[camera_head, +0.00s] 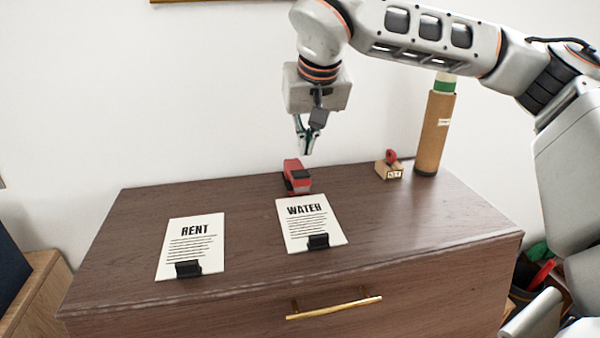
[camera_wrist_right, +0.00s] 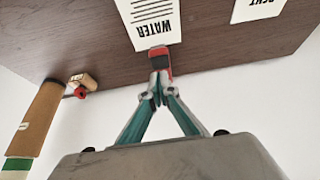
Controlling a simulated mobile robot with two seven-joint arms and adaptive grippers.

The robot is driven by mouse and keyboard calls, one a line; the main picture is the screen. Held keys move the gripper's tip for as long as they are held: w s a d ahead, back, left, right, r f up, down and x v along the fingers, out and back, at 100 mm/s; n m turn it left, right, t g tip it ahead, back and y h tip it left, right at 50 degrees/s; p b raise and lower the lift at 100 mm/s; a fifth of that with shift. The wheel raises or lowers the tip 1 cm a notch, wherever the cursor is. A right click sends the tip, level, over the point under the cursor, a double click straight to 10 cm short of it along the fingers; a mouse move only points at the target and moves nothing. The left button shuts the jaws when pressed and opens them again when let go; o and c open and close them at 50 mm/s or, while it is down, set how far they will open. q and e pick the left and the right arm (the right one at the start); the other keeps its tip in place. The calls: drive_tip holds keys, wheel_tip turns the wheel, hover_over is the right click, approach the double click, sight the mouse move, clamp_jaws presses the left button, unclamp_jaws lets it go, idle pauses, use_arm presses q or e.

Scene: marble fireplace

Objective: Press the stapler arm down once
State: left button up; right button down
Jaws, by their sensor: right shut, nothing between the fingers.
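The red and black stapler (camera_head: 296,177) sits on the brown dresser top, just behind the WATER sheet (camera_head: 309,222). My right gripper (camera_head: 307,152) is above the stapler, pointing down, with a small gap showing between them in the head view. In the right wrist view the shut, empty fingertips (camera_wrist_right: 158,77) overlap the near part of the stapler (camera_wrist_right: 159,56), so contact cannot be told there. My left gripper is not in view.
The RENT sheet (camera_head: 192,245) lies to the left, with a black clip on it. A wooden stamp block (camera_head: 388,172) with a red knob and a cardboard tube (camera_head: 435,130) stand at the back right. The dresser (camera_head: 130,235) has clear room between these things.

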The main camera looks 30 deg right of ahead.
sight(301, 173)
drive_tip(key=b+x, duration=0.1)
drive_tip(key=x, duration=0.5)
drive_tip(key=shift+f+b, duration=0.1)
drive_tip(key=shift+b, duration=0.2)
drive_tip(key=shift+w+f, duration=0.1)
drive_tip(key=shift+f, duration=0.1)
drive_tip(key=shift+w+f+b, duration=0.15)
drive_tip(key=shift+f+b, duration=0.05)
drive_tip(key=shift+b, duration=0.2)
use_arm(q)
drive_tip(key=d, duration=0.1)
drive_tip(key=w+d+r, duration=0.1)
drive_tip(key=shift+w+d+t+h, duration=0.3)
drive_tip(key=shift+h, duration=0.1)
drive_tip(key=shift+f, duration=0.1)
